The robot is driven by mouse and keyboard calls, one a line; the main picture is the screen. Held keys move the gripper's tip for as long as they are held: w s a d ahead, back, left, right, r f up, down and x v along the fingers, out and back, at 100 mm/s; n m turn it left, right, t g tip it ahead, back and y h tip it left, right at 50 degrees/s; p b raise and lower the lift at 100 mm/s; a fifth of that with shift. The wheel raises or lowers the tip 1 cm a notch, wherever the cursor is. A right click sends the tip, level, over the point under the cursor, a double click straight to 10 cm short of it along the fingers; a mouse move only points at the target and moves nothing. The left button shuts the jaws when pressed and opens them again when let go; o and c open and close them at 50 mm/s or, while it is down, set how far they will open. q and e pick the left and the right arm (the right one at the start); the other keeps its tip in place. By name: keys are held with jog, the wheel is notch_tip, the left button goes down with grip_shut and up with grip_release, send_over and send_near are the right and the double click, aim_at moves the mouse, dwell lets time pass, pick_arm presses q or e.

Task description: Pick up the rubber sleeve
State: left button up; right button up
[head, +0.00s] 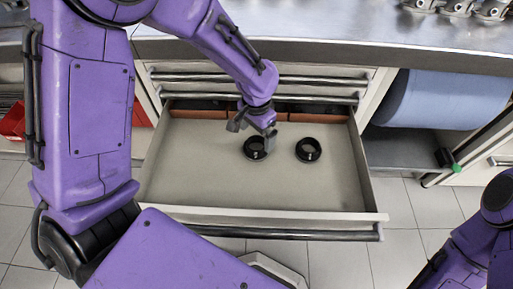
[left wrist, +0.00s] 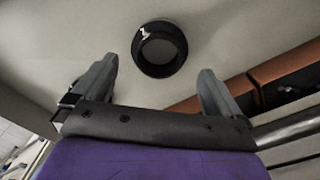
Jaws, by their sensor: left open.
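Two black rubber rings, which look like sleeves, lie in the open drawer (head: 200,190). The left ring (head: 255,154) is under and just beside my left gripper (head: 255,126). The right ring (head: 308,150) lies a little apart from it. My left gripper points down over the drawer, its fingers apart and empty. In the left wrist view one black ring (left wrist: 160,48) lies on the drawer floor, ahead of the fingertips and between their lines (left wrist: 158,85). It has a small white mark on its rim. The fingers do not touch it. Of my right arm only a part shows; its gripper is out of view.
Brown-orange dividers (head: 205,114) with dark compartments lie at the drawer's back. The metal worktop (head: 330,28) overhangs behind, with metal parts (head: 458,7) on it. A blue roll (head: 440,98) is at the right. The drawer's front half is clear.

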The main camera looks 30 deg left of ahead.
aim_at(253, 156)
pick_arm(q)
notch_tip(253, 156, down, 5)
jog(key=shift+s+f+b, duration=0.1)
jog(key=shift+f+b, duration=0.1)
jog(key=shift+b, duration=0.5)
jog(key=c, duration=0.9)
jog(key=shift+r, duration=0.1)
